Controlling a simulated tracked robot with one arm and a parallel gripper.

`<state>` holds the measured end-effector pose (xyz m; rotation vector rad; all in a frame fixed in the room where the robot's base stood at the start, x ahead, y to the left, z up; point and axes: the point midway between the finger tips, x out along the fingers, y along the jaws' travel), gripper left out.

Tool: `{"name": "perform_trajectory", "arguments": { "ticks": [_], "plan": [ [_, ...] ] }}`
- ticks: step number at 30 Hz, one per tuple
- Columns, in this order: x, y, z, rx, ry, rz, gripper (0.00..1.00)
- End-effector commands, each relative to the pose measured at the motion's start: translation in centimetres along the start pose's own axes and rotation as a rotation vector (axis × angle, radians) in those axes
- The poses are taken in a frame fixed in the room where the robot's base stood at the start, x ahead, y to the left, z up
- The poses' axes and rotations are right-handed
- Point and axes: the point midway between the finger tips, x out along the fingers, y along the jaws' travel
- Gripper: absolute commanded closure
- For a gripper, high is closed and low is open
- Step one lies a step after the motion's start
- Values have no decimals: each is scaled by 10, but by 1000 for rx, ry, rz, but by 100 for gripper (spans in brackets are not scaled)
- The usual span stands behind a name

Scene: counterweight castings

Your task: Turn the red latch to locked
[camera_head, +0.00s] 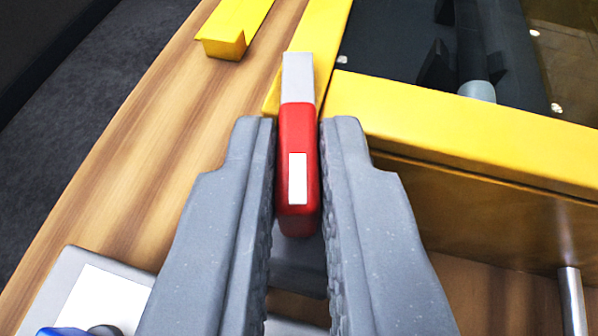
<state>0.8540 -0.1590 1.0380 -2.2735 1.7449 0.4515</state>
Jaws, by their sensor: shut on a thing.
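The red latch (297,140) is a narrow red handle with a white mark on its near end. A light grey bar (298,78) extends from its far end, over the yellow frame. My gripper (298,135) has one grey jaw on each side of the red handle, shut on it. The ridged inner faces of the jaws run along the handle's sides. What lies under the handle is mostly hidden by the jaws; a grey part shows between them.
A yellow frame (460,130) borders a dark panel (400,50) at the upper right. A yellow block (225,40) lies on the wooden surface (150,150) at the upper left. A grey plate with a white label (105,300) and blue part is at the lower left. A metal rod (571,300) stands at the lower right.

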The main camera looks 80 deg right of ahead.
Motion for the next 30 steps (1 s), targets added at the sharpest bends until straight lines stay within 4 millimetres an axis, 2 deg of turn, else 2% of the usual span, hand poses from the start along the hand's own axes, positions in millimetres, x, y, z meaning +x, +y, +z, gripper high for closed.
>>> {"name": "perform_trajectory", "arguments": {
  "ticks": [2,3,4,5,17,24,30],
  "plan": [
    [-3,-3,6,-6,-6,-7,100],
    [-3,-3,6,-6,-6,-7,78],
    [-3,-2,5,-5,-5,-6,70],
    [-2,-2,4,-5,-5,-5,67],
    [-3,0,2,-1,-1,1,67],
    [-25,-1,3,1,0,-3,67],
    [-56,0,2,2,-2,-1,67]
  ]
}}
